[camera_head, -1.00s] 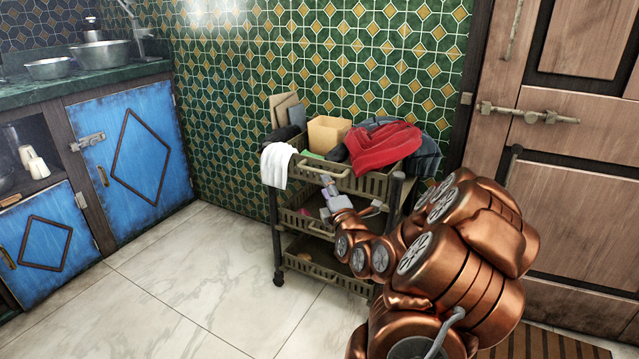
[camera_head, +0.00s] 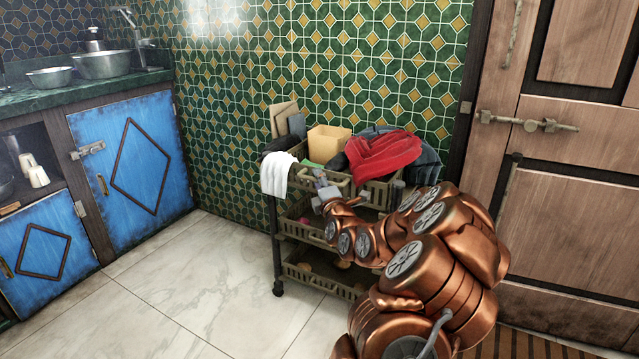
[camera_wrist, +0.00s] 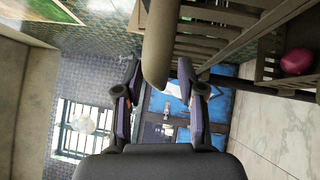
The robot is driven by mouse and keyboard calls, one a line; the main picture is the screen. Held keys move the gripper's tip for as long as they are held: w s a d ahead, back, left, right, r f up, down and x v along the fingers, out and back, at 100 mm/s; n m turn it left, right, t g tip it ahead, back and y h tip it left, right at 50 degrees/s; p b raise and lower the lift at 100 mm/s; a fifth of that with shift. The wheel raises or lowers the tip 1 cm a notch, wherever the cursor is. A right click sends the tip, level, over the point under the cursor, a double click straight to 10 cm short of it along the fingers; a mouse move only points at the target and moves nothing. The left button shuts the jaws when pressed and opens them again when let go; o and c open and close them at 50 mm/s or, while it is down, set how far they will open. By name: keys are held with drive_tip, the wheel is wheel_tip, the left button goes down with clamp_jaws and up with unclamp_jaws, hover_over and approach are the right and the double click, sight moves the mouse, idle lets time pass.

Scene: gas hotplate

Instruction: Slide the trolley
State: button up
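The trolley (camera_head: 318,281) is a dark, three-tier cart with slatted baskets, standing upright on the tiled floor against the green patterned wall. A bar handle runs along the front of its top basket. My gripper (camera_head: 323,185) is at this handle, its fingers partly hard to make out in the head view. The fingers are apart, with gaps showing beside the bar. My arm hides the trolley's right front part.
The top basket holds a red cloth (camera_head: 382,153), a white towel (camera_head: 277,174) and a tan box (camera_head: 328,139). Blue cabinets (camera_head: 130,165) with metal bowls on the counter stand at left. A wooden door (camera_head: 565,210) is at right. Pale floor (camera_head: 190,290) is clear between cabinets and trolley.

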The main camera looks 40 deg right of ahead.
clamp_jaws()
idle(0.4)
idle(0.4)
